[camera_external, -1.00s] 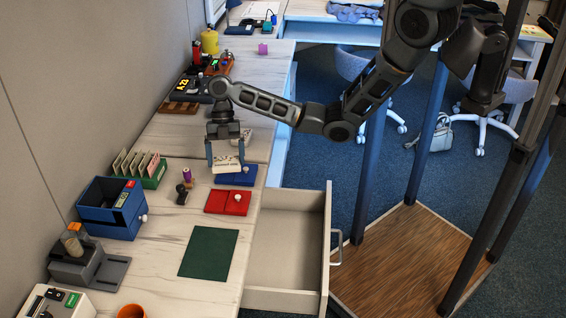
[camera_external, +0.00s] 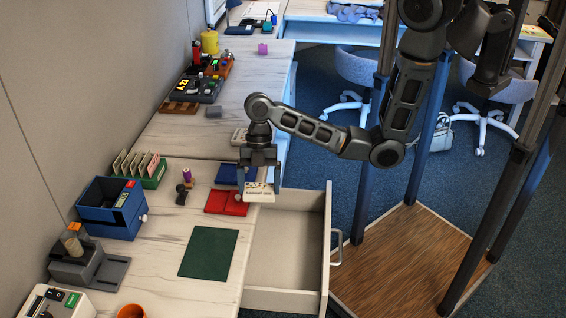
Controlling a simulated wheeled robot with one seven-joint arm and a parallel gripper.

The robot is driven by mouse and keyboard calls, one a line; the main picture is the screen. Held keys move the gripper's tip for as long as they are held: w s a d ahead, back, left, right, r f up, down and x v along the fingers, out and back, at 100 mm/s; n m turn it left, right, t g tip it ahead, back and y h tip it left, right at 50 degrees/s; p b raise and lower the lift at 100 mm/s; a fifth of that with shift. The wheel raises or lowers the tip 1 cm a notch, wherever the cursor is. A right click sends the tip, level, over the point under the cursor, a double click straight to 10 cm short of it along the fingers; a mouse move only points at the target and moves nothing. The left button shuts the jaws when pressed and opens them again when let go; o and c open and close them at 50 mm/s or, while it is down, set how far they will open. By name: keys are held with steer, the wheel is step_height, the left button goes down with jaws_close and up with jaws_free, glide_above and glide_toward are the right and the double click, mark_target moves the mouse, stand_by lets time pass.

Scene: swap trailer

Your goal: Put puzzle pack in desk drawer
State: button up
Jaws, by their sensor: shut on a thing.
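The puzzle pack is a small cream-white pack (camera_external: 259,193) with dark print. My gripper (camera_external: 259,185) is shut on it and holds it by the desk's right edge, near the far left corner of the open drawer. The desk drawer (camera_external: 327,245) is pulled out to the right of the desk and looks empty inside. It has a pale front with a metal handle (camera_external: 336,246).
A red tray (camera_external: 222,203) and a blue tray (camera_external: 226,175) lie by the gripper's left. A dark green mat (camera_external: 209,252) lies left of the drawer. A blue box (camera_external: 112,208) and a green card holder (camera_external: 150,175) stand farther left.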

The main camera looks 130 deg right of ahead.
mark_target(272, 191)
steer(key=a, duration=0.1)
steer(key=s+a+f, duration=0.1)
steer(key=a+f, duration=0.1)
steer(key=shift+s+a, duration=0.2)
steer(key=shift+s, duration=0.15)
steer(key=shift+m, duration=0.5)
steer(key=s+f, duration=0.3)
steer(key=f, duration=0.2)
steer(key=s+d+f+b, duration=0.1)
steer(key=s+f, duration=0.2)
steer(key=f, duration=0.2)
steer(key=s+f+b, duration=0.1)
steer(key=s+f, duration=0.2)
steer(key=f, duration=0.2)
steer(key=shift+s+d+f, duration=0.2)
steer(key=shift+d+f, duration=0.15)
steer(key=shift+f, duration=2.4)
steer(key=shift+f+b, duration=0.15)
steer(key=shift+b, duration=0.2)
steer(key=o, duration=0.9)
steer(key=shift+c, duration=0.2)
